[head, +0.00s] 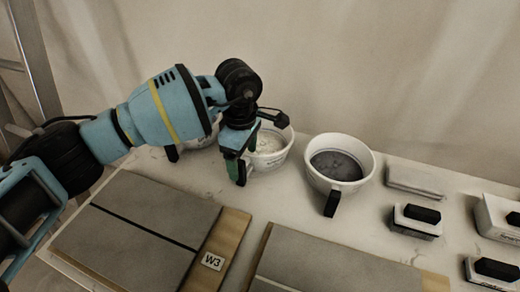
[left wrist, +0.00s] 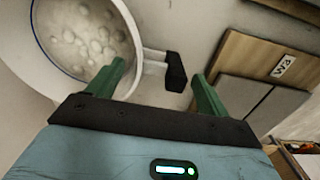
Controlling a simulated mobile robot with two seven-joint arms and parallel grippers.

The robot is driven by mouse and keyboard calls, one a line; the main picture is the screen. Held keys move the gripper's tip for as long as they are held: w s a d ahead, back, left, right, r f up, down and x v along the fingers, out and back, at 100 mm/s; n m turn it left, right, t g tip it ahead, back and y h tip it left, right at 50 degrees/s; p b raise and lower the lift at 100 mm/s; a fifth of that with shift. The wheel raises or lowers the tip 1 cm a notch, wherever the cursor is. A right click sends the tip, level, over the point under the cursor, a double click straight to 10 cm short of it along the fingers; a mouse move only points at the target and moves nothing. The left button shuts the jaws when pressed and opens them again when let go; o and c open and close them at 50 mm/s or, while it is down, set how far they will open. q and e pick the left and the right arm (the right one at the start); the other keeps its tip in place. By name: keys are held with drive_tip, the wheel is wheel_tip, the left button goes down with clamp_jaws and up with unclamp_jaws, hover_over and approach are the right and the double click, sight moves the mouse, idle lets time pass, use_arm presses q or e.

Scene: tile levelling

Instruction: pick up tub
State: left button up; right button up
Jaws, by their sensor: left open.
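Three white tubs with black handles stand in a row at the back of the table. The middle tub (head: 272,160) holds a pale lumpy material, and the right tub (head: 320,180) holds a dark grey one. The left tub is mostly hidden behind my arm. My left gripper (head: 238,170) is open at the front of the middle tub, pointing down by its handle. In the left wrist view, a tub with pale lumps (left wrist: 35,65) is at the upper left. Its black handle (left wrist: 176,72) appears between the two green fingers (left wrist: 157,82), with no clear contact. My right gripper is not in view.
Grey tiles on a wooden board (head: 228,232) marked W3 lie in front of the tubs, with another tiled board (head: 262,242) to the right. Several white blocks with black grips (head: 418,214) stand at the right. A ladder-like frame (head: 38,65) is at the far left.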

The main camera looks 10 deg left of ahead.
use_arm(q)
drive_tip(key=shift+f, duration=0.25)
drive_tip(key=shift+r, duration=0.15)
drive_tip(key=c, duration=1.6)
drive_tip(key=shift+r, duration=0.1)
